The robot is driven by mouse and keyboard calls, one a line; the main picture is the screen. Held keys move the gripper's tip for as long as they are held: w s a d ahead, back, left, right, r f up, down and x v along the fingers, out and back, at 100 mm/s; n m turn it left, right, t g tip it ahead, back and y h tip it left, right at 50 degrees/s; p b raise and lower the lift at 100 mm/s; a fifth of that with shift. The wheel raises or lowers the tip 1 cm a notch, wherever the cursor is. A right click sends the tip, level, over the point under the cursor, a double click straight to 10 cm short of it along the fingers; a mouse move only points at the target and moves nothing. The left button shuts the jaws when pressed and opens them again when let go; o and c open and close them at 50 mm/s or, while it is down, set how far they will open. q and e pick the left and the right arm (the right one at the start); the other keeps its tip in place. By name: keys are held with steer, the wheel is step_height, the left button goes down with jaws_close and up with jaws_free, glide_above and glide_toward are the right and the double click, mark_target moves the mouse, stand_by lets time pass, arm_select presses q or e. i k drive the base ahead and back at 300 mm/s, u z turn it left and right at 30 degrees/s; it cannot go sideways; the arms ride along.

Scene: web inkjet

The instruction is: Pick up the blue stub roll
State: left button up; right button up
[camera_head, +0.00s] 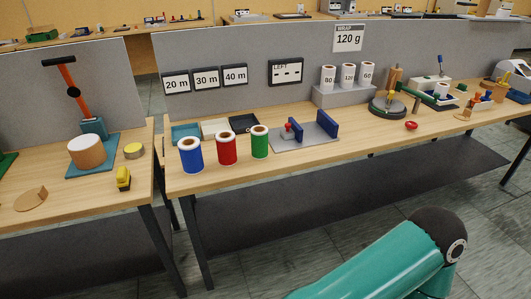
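The blue stub roll (191,155) stands upright near the front left corner of the middle bench (225,178). It has a white top with a brown core. A red roll (227,148) and a green roll (260,142) stand in a row to its right, a little apart from each other. A teal arm link of mine with a dark joint shows at the lower right, well in front of the bench. Neither of my grippers is in view.
Flat trays (215,128) lie behind the rolls. A grey fixture with blue plates (305,135) stands to their right. A left bench (50,190) holds a brown roll (87,151) and a yellow object (123,178). A narrow gap separates the benches. Open floor lies in front.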

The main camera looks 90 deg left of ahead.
mark_target(189, 148)
steer(key=z, duration=0.5)
steer(key=i, duration=0.25)
steer(key=u, duration=2.3)
steer(key=i, duration=0.25)
steer(key=u, duration=2.1)
steer(key=k, duration=0.6)
steer(key=u, duration=0.4)
steer(key=i, duration=1.65)
steer(key=z, duration=0.35)
